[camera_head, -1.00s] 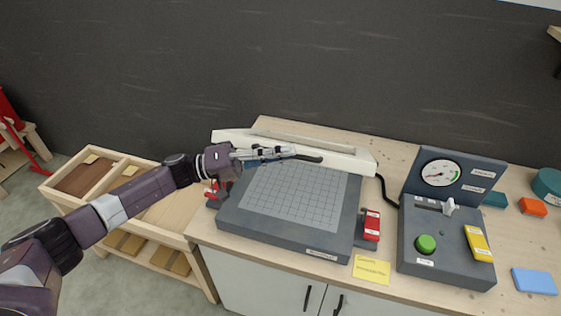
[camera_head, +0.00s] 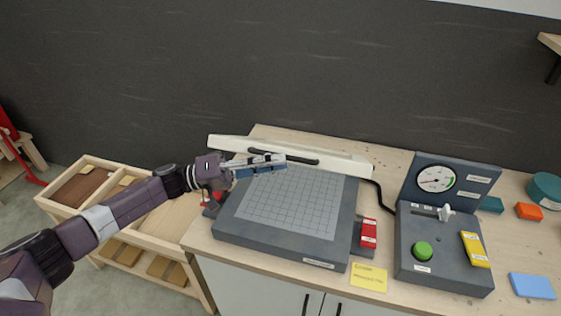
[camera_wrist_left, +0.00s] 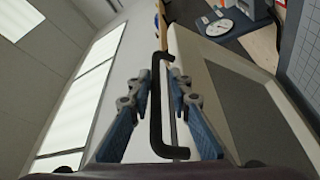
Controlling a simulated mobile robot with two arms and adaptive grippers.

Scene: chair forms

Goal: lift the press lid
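The press lid (camera_head: 345,162) is a long cream slab, raised and seen nearly edge-on behind the dark press base with its grey gridded bed (camera_head: 290,200). A black bar handle (camera_head: 304,161) runs along the lid. My left gripper (camera_head: 285,160) is at the handle's left part. In the left wrist view the gripper (camera_wrist_left: 162,85) has its two blue-grey fingers apart, with the handle (camera_wrist_left: 155,105) between them; they do not look closed on it. The lid's cream frame and grey panel (camera_wrist_left: 235,105) fill the right there. My right gripper is not in view.
Red latches flank the base, one on the right (camera_head: 369,233). A control box (camera_head: 440,255) with gauge (camera_head: 436,179), green button and yellow block stands right. A yellow note (camera_head: 369,277) lies at the bench front. A wooden tray cart (camera_head: 100,210) stands left.

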